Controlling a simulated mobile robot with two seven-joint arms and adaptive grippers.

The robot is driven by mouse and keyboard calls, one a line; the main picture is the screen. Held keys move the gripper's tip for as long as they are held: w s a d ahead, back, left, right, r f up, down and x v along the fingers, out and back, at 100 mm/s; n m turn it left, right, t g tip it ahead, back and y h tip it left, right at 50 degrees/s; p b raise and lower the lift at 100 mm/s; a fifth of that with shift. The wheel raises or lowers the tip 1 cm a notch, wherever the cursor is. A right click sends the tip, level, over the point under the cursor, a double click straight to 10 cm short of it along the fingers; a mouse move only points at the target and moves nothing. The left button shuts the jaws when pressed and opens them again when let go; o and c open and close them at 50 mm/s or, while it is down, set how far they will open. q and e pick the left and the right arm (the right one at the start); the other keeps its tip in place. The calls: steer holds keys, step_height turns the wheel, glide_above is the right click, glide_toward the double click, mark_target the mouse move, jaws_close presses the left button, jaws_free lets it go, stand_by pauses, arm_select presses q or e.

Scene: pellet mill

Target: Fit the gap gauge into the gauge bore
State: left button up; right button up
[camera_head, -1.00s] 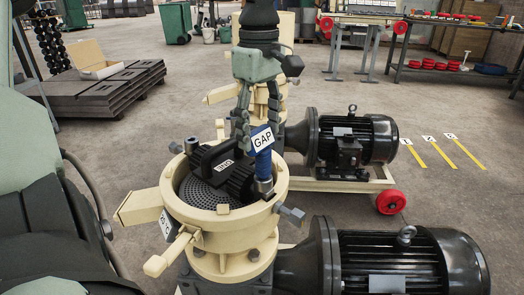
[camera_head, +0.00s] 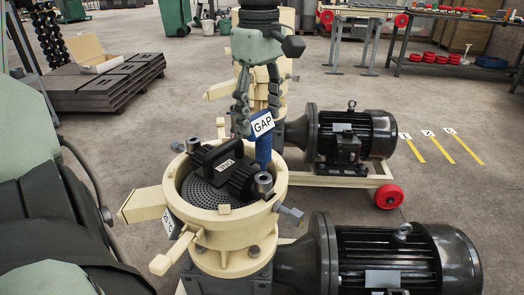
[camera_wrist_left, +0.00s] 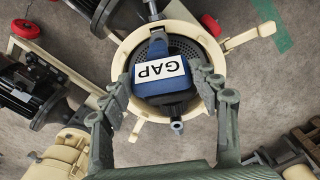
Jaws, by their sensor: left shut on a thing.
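The gap gauge (camera_head: 264,150) is a blue piece with a white GAP label. It is held upright between the fingers of my left gripper (camera_head: 257,118), over the far right part of the near mill. The left wrist view shows the gauge (camera_wrist_left: 150,92) between the fingertips of the left gripper (camera_wrist_left: 163,86), with the round die behind it. The gauge's lower end is close above and behind a metal collar (camera_head: 264,181) on the black roller assembly (camera_head: 222,170). I cannot tell which opening is the gauge bore; the area under the gauge is partly hidden. My right gripper is not in view.
The cream mill ring (camera_head: 228,225) surrounds the perforated die (camera_head: 203,194). A bolt (camera_head: 291,213) and a handle (camera_head: 170,258) stick out from it. Black motors (camera_head: 352,140) stand to the right. Dark pallets (camera_head: 105,88) lie at the back left.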

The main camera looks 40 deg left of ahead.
arm_select(q)
steer(key=shift+r+p, duration=0.8)
steer(key=shift+r, duration=0.45)
steer(key=shift+f, duration=0.1)
